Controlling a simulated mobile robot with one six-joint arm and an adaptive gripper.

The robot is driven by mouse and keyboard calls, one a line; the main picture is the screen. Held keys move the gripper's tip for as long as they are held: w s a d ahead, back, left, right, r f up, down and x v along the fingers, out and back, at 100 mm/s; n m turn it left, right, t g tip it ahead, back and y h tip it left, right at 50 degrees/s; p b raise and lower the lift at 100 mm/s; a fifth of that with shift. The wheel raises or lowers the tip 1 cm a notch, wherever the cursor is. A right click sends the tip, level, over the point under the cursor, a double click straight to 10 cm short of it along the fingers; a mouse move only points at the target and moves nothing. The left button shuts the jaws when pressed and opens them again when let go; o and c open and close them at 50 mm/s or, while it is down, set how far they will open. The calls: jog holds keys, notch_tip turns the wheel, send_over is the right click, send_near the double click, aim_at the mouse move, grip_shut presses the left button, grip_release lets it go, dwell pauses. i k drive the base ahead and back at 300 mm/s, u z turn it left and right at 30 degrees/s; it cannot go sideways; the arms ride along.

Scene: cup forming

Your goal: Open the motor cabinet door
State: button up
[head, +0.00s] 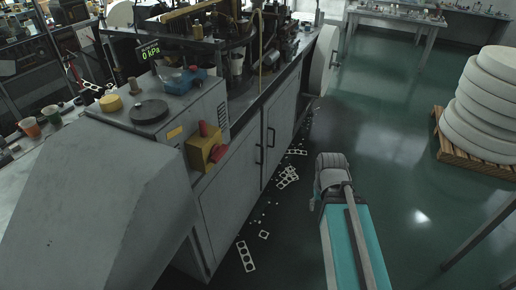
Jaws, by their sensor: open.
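The machine's grey cabinet has two flat door panels facing the aisle, a nearer one (230,187) and a farther one (283,112). Both look shut. A dark bar handle (258,154) is on the nearer door, and another handle (272,137) is on the farther door, close to the seam between them. I cannot tell which door is the motor cabinet's. My teal and grey arm rises from the lower right and ends in a grey rounded part, apart from the doors. No gripper fingers show.
A yellow switch box with a red handle (205,150) juts out near the closer door. White punched scraps (246,256) litter the floor along the cabinet. The green floor (400,150) is open to the right, up to a pallet (487,160) of white rolls (485,105).

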aim_at(225, 197)
jog(key=i, duration=1)
jog(key=z, duration=0.05)
